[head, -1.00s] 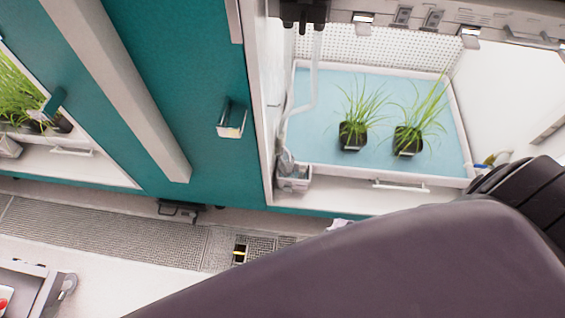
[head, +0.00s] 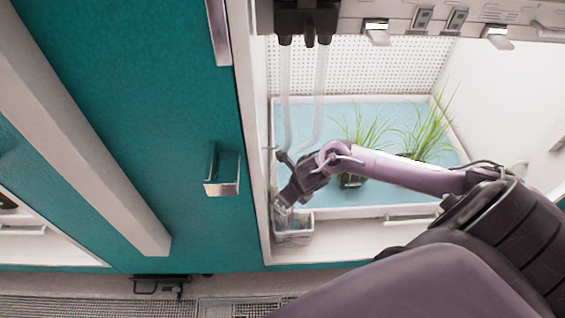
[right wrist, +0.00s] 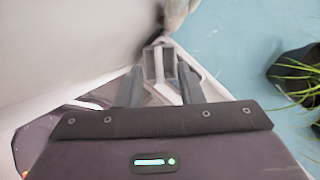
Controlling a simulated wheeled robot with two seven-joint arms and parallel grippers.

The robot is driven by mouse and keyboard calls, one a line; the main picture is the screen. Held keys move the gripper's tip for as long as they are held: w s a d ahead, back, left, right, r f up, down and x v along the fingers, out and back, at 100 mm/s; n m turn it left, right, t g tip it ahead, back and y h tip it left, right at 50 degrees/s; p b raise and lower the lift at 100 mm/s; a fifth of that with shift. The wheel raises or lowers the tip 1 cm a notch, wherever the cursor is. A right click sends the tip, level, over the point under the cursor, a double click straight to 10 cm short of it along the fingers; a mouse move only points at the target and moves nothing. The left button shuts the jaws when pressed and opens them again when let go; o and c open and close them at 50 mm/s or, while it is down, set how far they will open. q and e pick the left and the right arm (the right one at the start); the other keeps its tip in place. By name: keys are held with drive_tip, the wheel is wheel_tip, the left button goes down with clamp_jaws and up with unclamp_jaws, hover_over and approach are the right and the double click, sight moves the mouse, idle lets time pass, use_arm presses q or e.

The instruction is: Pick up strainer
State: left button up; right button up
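My right arm reaches across the open growth chamber from the right. Its gripper (head: 284,201) points down at the small grey-white box (head: 295,236) at the tray's front left corner. In the right wrist view the two fingers (right wrist: 160,88) are apart. A pale, narrow framed piece (right wrist: 158,66), possibly the strainer, shows between and just beyond them; I cannot tell whether they touch it. In the head view the gripper covers the spot, so no strainer can be made out there. My left gripper is not in view.
The blue-floored tray (head: 340,212) holds two potted grass plants (head: 350,181) (head: 424,135), partly behind my arm. Clear tubes (head: 287,100) hang at the chamber's left side. The chamber's left frame (head: 250,150) is close to my gripper. A teal panel with a handle (head: 222,173) stands left.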

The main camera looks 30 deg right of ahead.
sight(284, 210)
drive_tip(key=x, duration=0.2)
drive_tip(key=b+x, duration=0.1)
drive_tip(key=x, duration=0.1)
drive_tip(key=shift+s+f, duration=0.15)
drive_tip(key=shift+s, duration=0.05)
drive_tip(key=shift+w+f, duration=0.15)
drive_tip(key=shift+f, duration=0.15)
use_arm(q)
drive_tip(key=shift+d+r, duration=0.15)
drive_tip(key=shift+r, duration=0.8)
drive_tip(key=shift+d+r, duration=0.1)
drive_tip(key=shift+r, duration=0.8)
use_arm(e)
clamp_jaws()
